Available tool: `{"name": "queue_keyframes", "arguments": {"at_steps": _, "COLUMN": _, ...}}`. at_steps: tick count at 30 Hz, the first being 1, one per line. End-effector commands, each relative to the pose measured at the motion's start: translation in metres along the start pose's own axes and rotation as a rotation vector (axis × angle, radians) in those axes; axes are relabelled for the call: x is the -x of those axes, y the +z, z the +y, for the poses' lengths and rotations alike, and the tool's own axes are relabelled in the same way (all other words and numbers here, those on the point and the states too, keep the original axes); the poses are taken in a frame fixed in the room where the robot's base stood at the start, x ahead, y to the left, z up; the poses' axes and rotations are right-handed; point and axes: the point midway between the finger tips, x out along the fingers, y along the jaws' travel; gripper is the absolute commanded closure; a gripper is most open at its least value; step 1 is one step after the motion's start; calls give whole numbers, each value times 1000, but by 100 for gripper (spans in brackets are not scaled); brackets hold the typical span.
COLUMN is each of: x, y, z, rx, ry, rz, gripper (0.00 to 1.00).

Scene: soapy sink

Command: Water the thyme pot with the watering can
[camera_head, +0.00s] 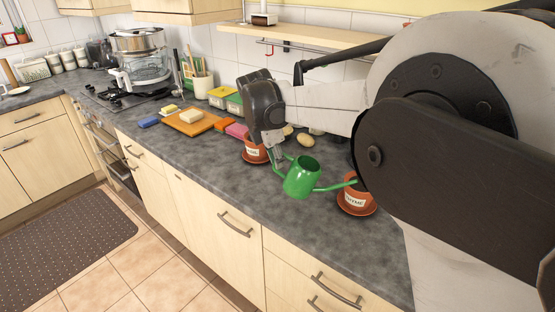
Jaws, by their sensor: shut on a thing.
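My gripper (279,155) is shut on the handle side of the green watering can (301,178) and holds it near the counter's front edge. The can is tilted, its open top facing up and its spout reaching right to the rim of a terracotta pot (357,188). A second labelled terracotta pot (254,153) stands behind and left of the can, partly hidden by my gripper. No water is visible.
A wooden board (190,124) with a pale block, coloured boxes (226,98) and potato-like items (305,139) lie along the counter. A stove with a glass-sided pot (143,70) is at the back left. My arm covers the right side.

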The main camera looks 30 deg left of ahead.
Motion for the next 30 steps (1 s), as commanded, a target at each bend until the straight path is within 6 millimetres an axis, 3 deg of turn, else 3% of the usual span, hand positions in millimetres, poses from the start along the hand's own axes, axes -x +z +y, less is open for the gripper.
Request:
{"name": "queue_keyframes", "arguments": {"at_steps": 5, "x": -5, "y": -1, "z": 0, "rx": 5, "ry": -10, "rz": -10, "gripper": 100}}
{"name": "queue_keyframes", "arguments": {"at_steps": 22, "x": -61, "y": -13, "z": -10, "rx": 70, "ry": -186, "rz": -165, "gripper": 100}}
{"name": "queue_keyframes", "arguments": {"at_steps": 30, "x": -68, "y": -14, "z": -12, "rx": 81, "ry": -221, "rz": -195, "gripper": 100}}
